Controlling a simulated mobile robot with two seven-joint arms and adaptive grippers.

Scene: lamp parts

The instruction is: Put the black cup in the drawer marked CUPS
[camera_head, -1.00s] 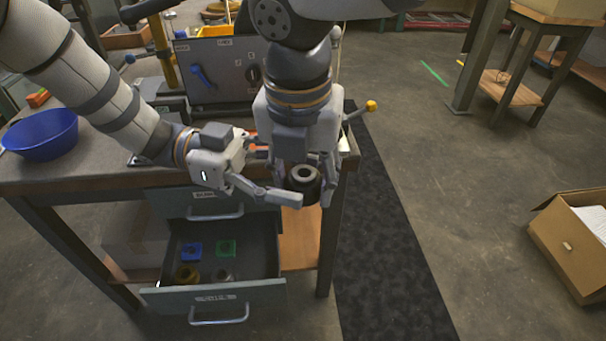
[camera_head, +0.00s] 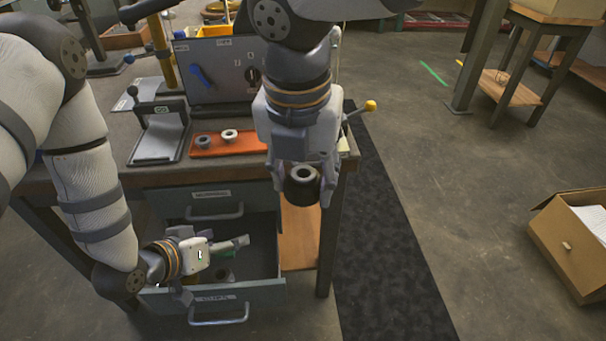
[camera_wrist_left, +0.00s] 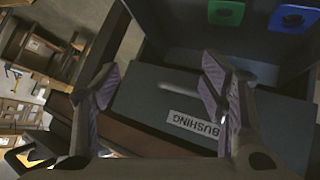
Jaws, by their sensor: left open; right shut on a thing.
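The black cup (camera_head: 302,193) is held by my right gripper (camera_head: 304,184), shut on it, in front of the bench's right end and above the floor. The lower drawer (camera_head: 266,291) is pulled out; its label is too blurred to read. The upper drawer (camera_head: 172,207) is shut, and in the left wrist view (camera_wrist_left: 150,111) its label reads BUSHING upside down. My left gripper (camera_head: 213,270) is open and empty at the lower drawer's opening, hiding part of its inside. In the left wrist view a green piece (camera_wrist_left: 228,12) and a blue piece (camera_wrist_left: 291,17) show in the open drawer.
A cardboard box (camera_head: 575,240) sits on the floor at right. Floor between it and the bench is clear.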

